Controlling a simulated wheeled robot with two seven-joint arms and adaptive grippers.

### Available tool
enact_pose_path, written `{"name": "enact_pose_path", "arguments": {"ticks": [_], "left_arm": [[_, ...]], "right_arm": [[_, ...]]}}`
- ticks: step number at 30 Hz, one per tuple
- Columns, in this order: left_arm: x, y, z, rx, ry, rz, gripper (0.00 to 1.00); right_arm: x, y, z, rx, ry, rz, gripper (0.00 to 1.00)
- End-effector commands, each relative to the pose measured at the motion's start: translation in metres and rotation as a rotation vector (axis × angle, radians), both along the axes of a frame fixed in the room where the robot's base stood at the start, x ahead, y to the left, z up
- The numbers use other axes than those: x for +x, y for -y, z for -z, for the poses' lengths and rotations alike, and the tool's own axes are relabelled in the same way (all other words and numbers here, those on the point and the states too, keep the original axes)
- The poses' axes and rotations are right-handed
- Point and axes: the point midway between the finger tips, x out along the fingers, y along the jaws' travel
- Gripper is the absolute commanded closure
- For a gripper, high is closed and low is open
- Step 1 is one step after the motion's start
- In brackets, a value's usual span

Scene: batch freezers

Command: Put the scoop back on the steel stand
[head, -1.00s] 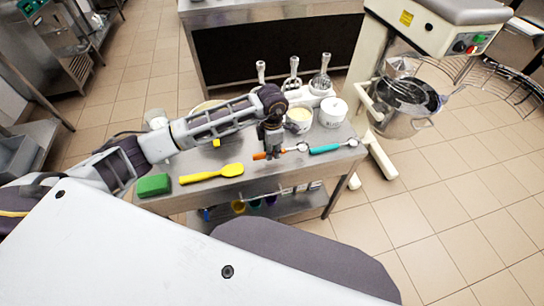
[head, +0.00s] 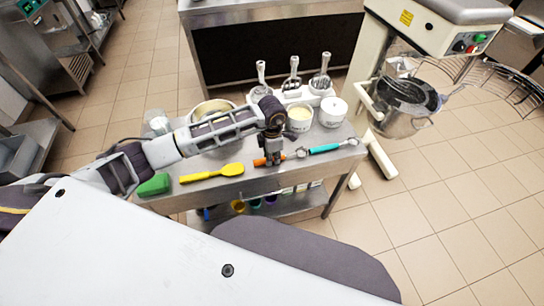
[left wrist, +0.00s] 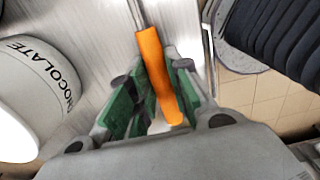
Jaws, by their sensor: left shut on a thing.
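A scoop with an orange handle (head: 260,161) lies near the front of the steel table, its metal end pointing right. My left gripper (head: 272,160) is above it, shut on the orange handle. In the left wrist view the orange handle (left wrist: 160,75) runs between the green finger pads. Whether the scoop is clear of the table I cannot tell. A low rack (head: 302,95) at the back of the table holds several upright metal-handled tools; whether it is the steel stand is unclear. My right gripper is not in view.
A teal-handled scoop (head: 325,148) lies just right. A yellow spatula (head: 212,173) and green sponge (head: 153,185) lie left. A mixer with a steel bowl (head: 402,115) stands right.

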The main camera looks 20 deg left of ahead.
Motion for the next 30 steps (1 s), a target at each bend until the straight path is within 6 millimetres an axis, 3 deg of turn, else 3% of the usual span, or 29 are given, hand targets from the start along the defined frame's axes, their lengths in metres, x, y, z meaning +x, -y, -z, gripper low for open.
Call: {"name": "enact_pose_path", "arguments": {"ticks": [1,6,22,30], "left_arm": [[0.000,0.000,0.001,0.000,0.000,0.000,0.78],[0.000,0.000,0.000,0.000,0.000,0.000,0.59],[0.000,0.000,-0.004,-0.001,-0.001,0.000,0.59],[0.001,0.000,-0.035,0.001,0.003,0.000,0.59]], "right_arm": [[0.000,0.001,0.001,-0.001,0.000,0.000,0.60],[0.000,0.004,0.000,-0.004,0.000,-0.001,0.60],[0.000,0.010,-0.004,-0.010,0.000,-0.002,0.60],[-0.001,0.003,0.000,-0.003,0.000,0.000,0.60]]}}
